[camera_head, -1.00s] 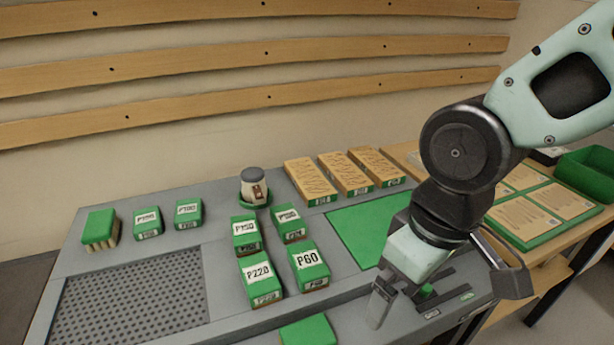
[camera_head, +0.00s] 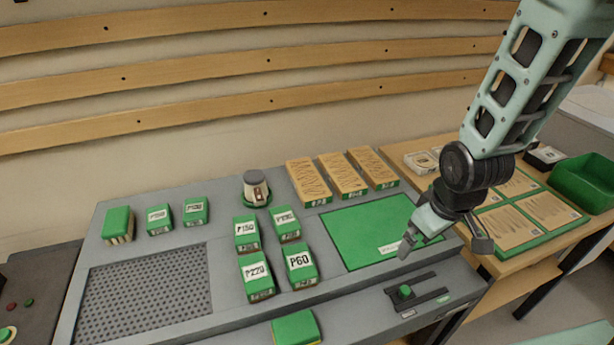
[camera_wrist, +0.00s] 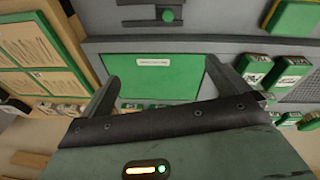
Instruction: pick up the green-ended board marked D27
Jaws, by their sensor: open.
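My gripper (camera_head: 406,245) is open and empty, above the right part of the green mat (camera_head: 365,228), in front of and to the right of the boards. In the wrist view its open fingers (camera_wrist: 160,74) frame the mat; my gripper body hides much of the area below.
Green sanding blocks, including P220 (camera_head: 256,277) and P60 (camera_head: 300,265), stand left of the mat. A jar-like item (camera_head: 255,186) stands behind them. A green-edged tray (camera_head: 530,212) of wooden panels and a green bin (camera_head: 588,182) are on the right table.

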